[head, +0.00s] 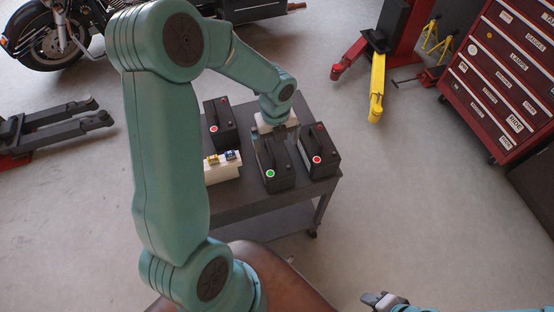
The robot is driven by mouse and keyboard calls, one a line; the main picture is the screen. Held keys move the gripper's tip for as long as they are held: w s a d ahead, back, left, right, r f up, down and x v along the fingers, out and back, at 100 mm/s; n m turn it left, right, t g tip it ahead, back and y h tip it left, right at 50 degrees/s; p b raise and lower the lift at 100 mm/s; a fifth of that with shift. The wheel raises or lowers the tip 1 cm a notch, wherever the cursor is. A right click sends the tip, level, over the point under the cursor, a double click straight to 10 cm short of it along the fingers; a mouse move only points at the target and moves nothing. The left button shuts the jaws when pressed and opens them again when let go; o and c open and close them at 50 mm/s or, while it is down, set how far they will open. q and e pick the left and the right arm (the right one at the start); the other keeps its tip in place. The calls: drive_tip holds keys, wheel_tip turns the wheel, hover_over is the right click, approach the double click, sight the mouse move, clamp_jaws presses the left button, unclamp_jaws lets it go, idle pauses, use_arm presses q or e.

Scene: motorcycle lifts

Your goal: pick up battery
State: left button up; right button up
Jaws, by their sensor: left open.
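Three black batteries stand on a dark cart (245,203). The middle battery (277,172) has a green dot on its front. The right battery (319,154) and the back-left battery (219,123) each have a red dot. My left gripper (277,138) is open at the top of the green-dot battery, pointing down. Its fingers are partly hard to make out against the dark battery, and I cannot tell whether they touch it. My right gripper (380,300) is at the bottom edge, away from the cart, and its jaw state is unclear.
A white box (224,174) with small yellow and blue items stands left of the green-dot battery. A red tool cabinet (505,75) is at the right, beside a red and yellow lift (378,85). A motorcycle (60,35) is at the back left. Floor right of the cart is clear.

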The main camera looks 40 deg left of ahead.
use_arm(q)
drive_tip(key=shift+s+a+f, duration=0.1)
drive_tip(key=shift+s+f, duration=0.25)
drive_tip(key=shift+f, duration=0.2)
drive_tip(key=shift+s+a+f, duration=0.1)
drive_tip(key=shift+s+f, duration=0.25)
drive_tip(key=shift+f, duration=0.2)
drive_tip(key=shift+s+d, duration=0.15)
drive_tip(key=shift+d, duration=0.1)
drive_tip(key=f, duration=0.3)
drive_tip(key=w+f, duration=0.1)
drive_tip(key=f, duration=0.1)
drive_tip(key=shift+a+f, duration=0.15)
drive_tip(key=shift+a, duration=0.15)
drive_tip(key=shift+s+d+f, duration=0.1)
drive_tip(key=shift+s, duration=0.1)
drive_tip(key=shift+d, duration=0.15)
drive_tip(key=shift+w, duration=0.15)
drive_tip(key=shift+w+f, duration=0.1)
drive_tip(key=shift+f, duration=0.05)
drive_tip(key=shift+c, duration=0.9)
drive_tip(key=c, duration=1.5)
drive_tip(key=shift+w, duration=0.1)
